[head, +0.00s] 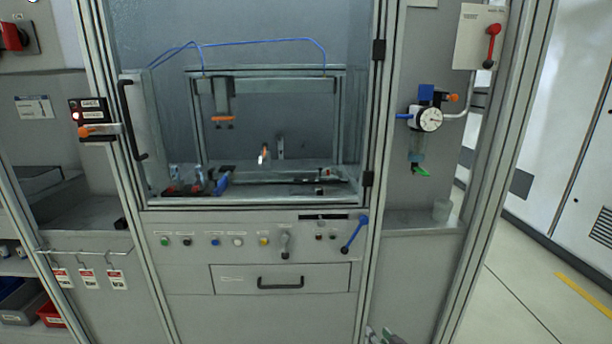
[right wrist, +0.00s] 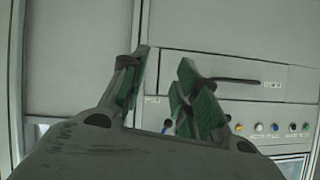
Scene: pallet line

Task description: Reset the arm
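My right gripper (head: 381,335) shows only in part at the bottom edge of the head view, in front of the lower cabinet panel. In the right wrist view, my right gripper (right wrist: 164,62) has its two green-padded fingers spread apart. Nothing is between them. The drawer front lies behind and to the right of the fingers in that view. My left gripper is in neither view.
The cabinet has a drawer with a black handle (head: 280,283), a row of buttons (head: 214,241) and a blue-handled lever (head: 354,235). Above is a windowed door with a black handle (head: 132,120). A pressure gauge (head: 430,119) hangs at the right. Open floor (head: 530,290) lies right.

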